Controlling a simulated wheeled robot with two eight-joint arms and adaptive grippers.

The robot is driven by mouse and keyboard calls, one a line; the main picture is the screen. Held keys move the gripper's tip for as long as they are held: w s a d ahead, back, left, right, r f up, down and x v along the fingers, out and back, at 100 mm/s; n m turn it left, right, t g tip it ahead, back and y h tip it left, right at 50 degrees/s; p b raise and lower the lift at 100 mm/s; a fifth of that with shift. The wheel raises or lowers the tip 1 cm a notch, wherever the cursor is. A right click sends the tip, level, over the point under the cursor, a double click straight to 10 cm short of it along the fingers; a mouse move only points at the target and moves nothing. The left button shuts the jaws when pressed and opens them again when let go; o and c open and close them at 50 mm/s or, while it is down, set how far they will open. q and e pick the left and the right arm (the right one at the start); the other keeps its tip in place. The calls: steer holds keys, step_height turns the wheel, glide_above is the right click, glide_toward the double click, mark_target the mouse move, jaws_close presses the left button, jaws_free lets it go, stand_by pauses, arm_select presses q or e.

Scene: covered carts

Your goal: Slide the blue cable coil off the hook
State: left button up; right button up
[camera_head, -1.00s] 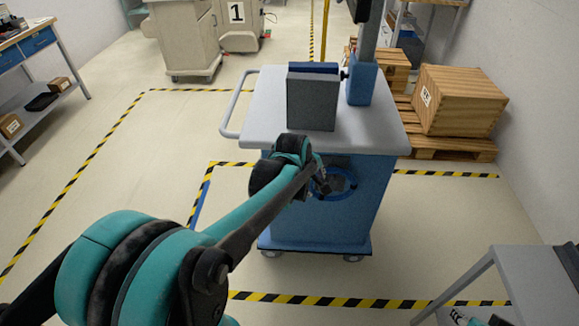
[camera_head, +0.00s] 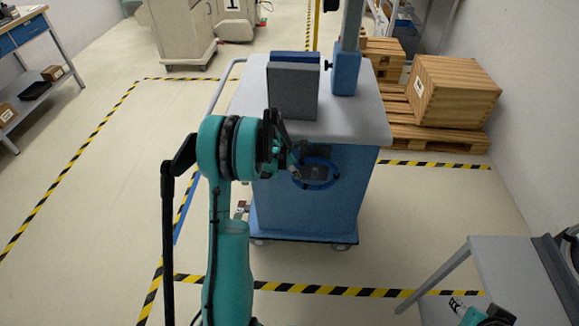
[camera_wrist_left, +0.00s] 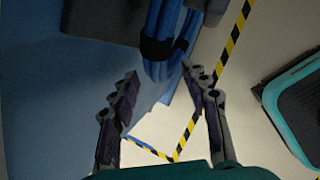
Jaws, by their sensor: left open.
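The blue cable coil (camera_head: 331,182) hangs on the front of the blue cart (camera_head: 270,212). A dark fitting, perhaps the hook, shows inside the ring. In the left wrist view the coil (camera_wrist_left: 157,72) appears as a bundle of blue strands with black bands around it. My left gripper (camera_head: 293,167) is at the left side of the coil. In the wrist view the left gripper (camera_wrist_left: 160,70) is open, its fingertips on either side of the lower banded strands. I cannot tell whether either finger touches them.
A dark grey box-like object (camera_head: 293,92) stands on the cart's grey top (camera_head: 350,120). Wooden crates (camera_head: 455,92) on a pallet are at the right, and a grey table (camera_head: 510,270) at lower right. Open floor with striped tape lies left of the cart.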

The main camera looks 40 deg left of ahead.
arm_select(q)
steer(key=shift+x, duration=1)
jaws_close()
steer(key=c, duration=1)
jaws_free()
steer(key=shift+r, duration=0.15)
jaws_close()
